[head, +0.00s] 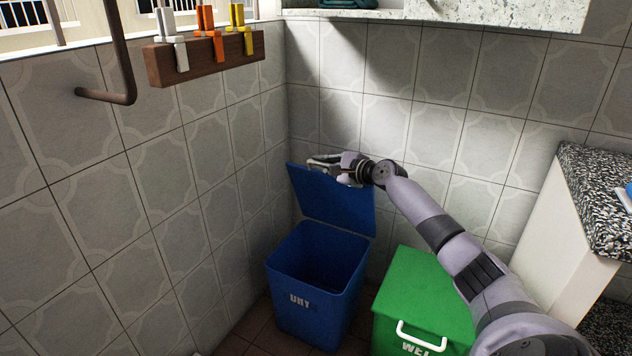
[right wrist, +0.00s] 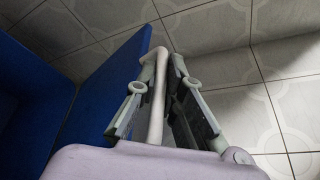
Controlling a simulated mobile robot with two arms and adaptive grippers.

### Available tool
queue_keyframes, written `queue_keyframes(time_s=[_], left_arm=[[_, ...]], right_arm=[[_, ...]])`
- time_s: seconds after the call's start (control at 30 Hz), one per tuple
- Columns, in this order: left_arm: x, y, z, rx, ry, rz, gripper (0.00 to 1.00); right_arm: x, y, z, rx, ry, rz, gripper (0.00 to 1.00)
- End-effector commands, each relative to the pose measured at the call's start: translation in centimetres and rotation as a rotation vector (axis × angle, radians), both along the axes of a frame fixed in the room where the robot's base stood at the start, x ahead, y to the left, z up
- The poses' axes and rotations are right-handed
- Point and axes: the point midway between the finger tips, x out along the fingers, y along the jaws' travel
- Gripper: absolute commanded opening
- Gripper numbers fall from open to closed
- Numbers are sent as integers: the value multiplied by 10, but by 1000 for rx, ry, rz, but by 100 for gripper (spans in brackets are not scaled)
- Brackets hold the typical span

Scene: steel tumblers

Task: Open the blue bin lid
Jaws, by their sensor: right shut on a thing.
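The blue bin (head: 300,318), lettered "DRY", stands in the wall corner. Its blue lid (head: 332,205) is raised and stands tilted up at the bin's back, so the dark inside shows. My right gripper (head: 325,163) is at the lid's top edge. In the right wrist view, its two fingers (right wrist: 160,75) are shut on the pale lid handle (right wrist: 157,100), which runs between them. The blue lid (right wrist: 105,90) is to the left of the fingers there. My left gripper is not in view.
A green bin (head: 425,290) with its lid down and a white handle (head: 421,337) stands right of the blue bin, below my right arm. Tiled walls (head: 440,120) close in behind and left. A speckled counter (head: 598,195) is at right. A hook rack (head: 205,58) hangs at upper left.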

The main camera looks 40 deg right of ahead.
Motion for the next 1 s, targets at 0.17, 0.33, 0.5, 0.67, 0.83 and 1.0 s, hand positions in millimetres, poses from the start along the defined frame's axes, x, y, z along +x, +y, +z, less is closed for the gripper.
queue_keyframes(time_s=[0.17,0.33,0.5,0.67,0.83,1.0], left_arm=[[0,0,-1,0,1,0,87],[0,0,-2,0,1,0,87],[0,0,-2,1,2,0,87],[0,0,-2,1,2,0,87],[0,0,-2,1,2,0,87],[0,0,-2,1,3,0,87]], right_arm=[[7,-18,6,55,22,-3,0],[11,-27,9,84,36,-3,0],[12,-31,9,95,43,-2,0],[12,-32,8,98,45,-3,0],[12,-31,8,97,47,-3,0],[12,-31,8,97,46,-2,16]])
